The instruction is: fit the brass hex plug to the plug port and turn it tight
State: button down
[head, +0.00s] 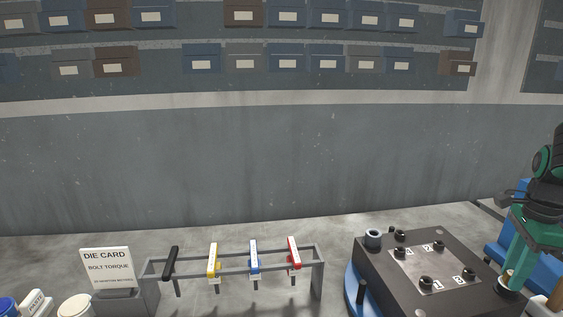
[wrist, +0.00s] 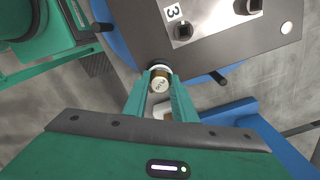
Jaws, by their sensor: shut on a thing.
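My gripper (wrist: 161,98) is shut on the brass hex plug (wrist: 159,84), seen end-on between the two green fingertips in the wrist view. The plug is at the edge of the dark die block (wrist: 215,50), over a dark round boss at its corner. This boss hides the plug port, and I cannot tell how far the plug sits in it. In the head view my gripper (head: 511,284) reaches down at the right corner of the die block (head: 400,290), with a bit of the brass plug (head: 506,275) showing.
The die block carries a numbered plate (head: 423,268) with several dark bolts and stands on a blue round base (head: 352,293). A rack (head: 318,280) with black, yellow, blue and red handled tools stands left of it. A die card (head: 106,265) stands further left.

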jog(key=shift+s+a+f, duration=0.1)
jog(key=shift+a+f, duration=0.05)
jog(key=shift+f, duration=0.15)
